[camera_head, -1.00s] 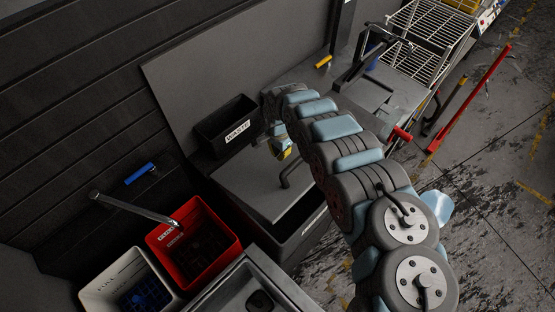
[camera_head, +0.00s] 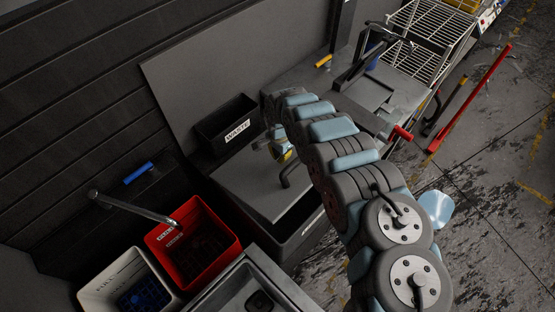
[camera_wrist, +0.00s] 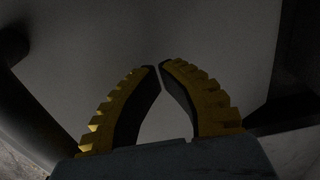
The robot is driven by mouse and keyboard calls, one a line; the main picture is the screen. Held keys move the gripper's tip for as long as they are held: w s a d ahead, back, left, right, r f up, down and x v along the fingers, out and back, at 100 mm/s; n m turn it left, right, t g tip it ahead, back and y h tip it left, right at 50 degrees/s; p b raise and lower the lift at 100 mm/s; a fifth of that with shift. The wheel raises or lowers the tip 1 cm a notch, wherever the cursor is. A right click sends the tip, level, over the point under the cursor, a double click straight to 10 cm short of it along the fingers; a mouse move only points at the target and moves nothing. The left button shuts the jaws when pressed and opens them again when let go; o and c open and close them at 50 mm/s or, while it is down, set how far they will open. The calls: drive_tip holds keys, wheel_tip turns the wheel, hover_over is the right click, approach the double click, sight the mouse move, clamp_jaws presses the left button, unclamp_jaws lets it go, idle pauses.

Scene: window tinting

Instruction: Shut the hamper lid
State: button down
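The hamper (camera_head: 304,236) is a dark bin standing at the middle of the head view. Its flat grey lid (camera_head: 245,187) has a dark bar handle (camera_head: 287,177) at its right side. A dark gap shows between the lid's right edge and the bin's front rim, so the lid looks raised there; its exact angle is hard to tell. My gripper (camera_head: 284,154), partly hidden by my arm, is just above and behind the handle. In the wrist view, its yellow-backed fingers (camera_wrist: 159,65) nearly meet at the tips with nothing between them, before a plain grey surface.
A black waste box (camera_head: 228,128) stands behind the lid. A red crate (camera_head: 198,242) and a white crate (camera_head: 100,289) are to the left, with a metal sink (camera_head: 236,291) in front.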

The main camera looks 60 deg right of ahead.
drive_tip(key=shift+s+f+b, duration=0.5)
drive_tip(key=shift+f+b, duration=1.9)
drive_tip(key=shift+f, duration=3.25)
drive_tip(key=shift+a+r+p, duration=0.15)
drive_tip(key=shift+r+p, duration=3.45)
drive_tip(key=shift+r, duration=0.95)
